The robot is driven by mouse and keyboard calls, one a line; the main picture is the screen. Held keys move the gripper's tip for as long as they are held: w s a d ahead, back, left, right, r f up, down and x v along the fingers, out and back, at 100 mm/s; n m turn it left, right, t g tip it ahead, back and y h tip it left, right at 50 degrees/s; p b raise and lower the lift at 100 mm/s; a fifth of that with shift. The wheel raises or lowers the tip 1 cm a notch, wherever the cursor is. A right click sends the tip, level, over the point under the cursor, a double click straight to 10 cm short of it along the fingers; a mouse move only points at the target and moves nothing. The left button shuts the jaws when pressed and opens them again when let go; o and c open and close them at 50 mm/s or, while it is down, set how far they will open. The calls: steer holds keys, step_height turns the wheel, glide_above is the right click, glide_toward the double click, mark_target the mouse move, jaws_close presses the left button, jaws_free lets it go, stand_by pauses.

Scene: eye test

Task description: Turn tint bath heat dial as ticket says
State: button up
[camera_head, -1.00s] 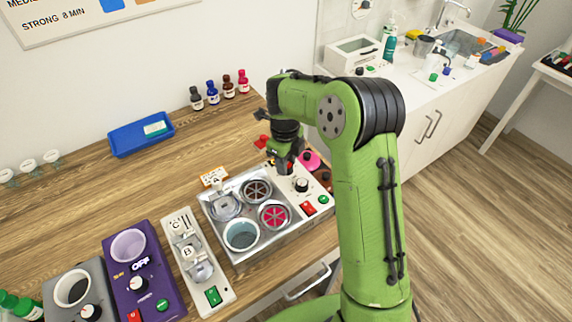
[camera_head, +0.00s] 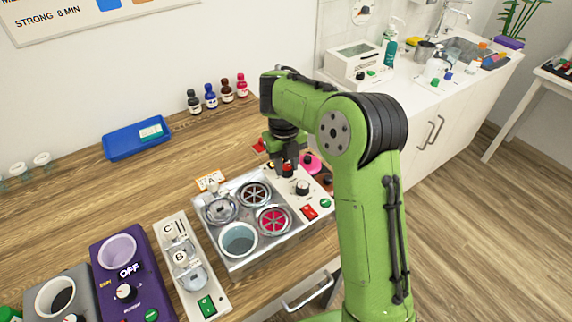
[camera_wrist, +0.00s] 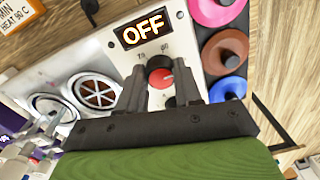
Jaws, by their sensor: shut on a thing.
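The tint bath (camera_head: 236,268) is a metal box with round wells on the wooden counter. Its white panel (camera_wrist: 184,42) carries a lit display reading OFF (camera_wrist: 145,28) and a red-capped dial (camera_wrist: 161,77). My gripper (camera_wrist: 172,90) is shut on this dial, with one finger on each side. In the head view my gripper (camera_head: 286,168) is over the far end of the panel. The small marks around the dial are partly hidden and hard to read.
A second dial (camera_head: 303,187), a red switch (camera_head: 309,212) and a green button (camera_head: 325,203) are on the panel. Pink, brown and blue round pieces (camera_wrist: 225,48) lie close beside it. A purple unit (camera_head: 136,282) and a blue tray (camera_head: 136,138) stand left.

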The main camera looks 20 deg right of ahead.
mark_target(284, 167)
steer(key=shift+r, duration=0.1)
stand_by(0.3)
steer(key=o, duration=1)
steer(key=r+p, duration=0.2)
steer(key=r, duration=0.3)
steer(key=r+p, duration=0.2)
steer(key=r, duration=0.3)
steer(key=r+p, duration=0.2)
steer(key=r, duration=0.3)
steer(key=shift+a+r+p, duration=0.25)
steer(key=shift+r+p, duration=0.1)
